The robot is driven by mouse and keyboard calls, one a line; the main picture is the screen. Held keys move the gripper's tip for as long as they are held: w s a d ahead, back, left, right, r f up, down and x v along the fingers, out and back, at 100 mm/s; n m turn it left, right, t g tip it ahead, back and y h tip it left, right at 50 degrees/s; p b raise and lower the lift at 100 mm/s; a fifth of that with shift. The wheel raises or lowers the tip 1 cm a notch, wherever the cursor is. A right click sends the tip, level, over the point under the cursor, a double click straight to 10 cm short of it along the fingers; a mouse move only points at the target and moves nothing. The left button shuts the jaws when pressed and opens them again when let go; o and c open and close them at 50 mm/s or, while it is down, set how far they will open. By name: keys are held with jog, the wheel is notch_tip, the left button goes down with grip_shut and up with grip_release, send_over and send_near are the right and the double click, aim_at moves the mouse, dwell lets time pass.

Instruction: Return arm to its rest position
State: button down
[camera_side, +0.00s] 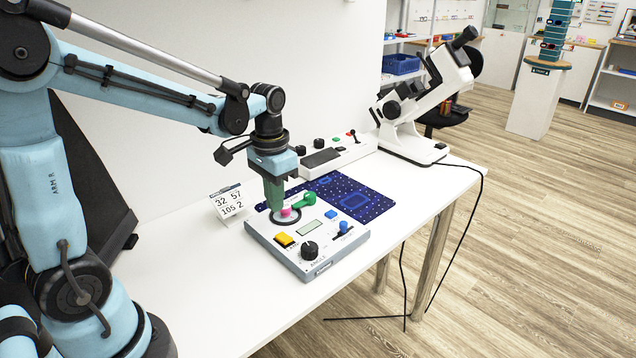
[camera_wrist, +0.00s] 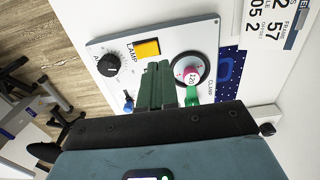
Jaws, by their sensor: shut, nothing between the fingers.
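My gripper (camera_side: 275,205) points down over the control box (camera_side: 318,268), its green fingers together with nothing visible between them. In the side view the fingertips are close beside a pink round part (camera_side: 286,212) in a dark ring; I cannot tell whether they touch it. In the wrist view the shut green fingers (camera_wrist: 158,68) lie between the yellow lamp button (camera_wrist: 148,48) and the pink part (camera_wrist: 190,75). A green lever (camera_side: 304,200) sits by the pink part, and the fingers partly cover it in the wrist view. My arm reaches over from the left.
The box also has a black knob (camera_side: 309,251), a blue button (camera_side: 330,214) and a blue slider (camera_side: 343,227). A number card (camera_side: 229,202) stands left. A blue mat (camera_side: 376,203), white console (camera_side: 335,156) and white lens device (camera_side: 405,140) are behind. The table's front right is clear.

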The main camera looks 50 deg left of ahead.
jog(key=shift+r, duration=0.6)
jog(key=shift+r, duration=0.1)
jog(key=s+d+r+t, duration=0.2)
jog(key=s+d+t, duration=0.3)
jog(key=d+t, duration=0.2)
jog(key=shift+s+r, duration=0.3)
jog(key=shift+s, duration=0.05)
jog(key=shift+d, duration=0.1)
dwell(0.6)
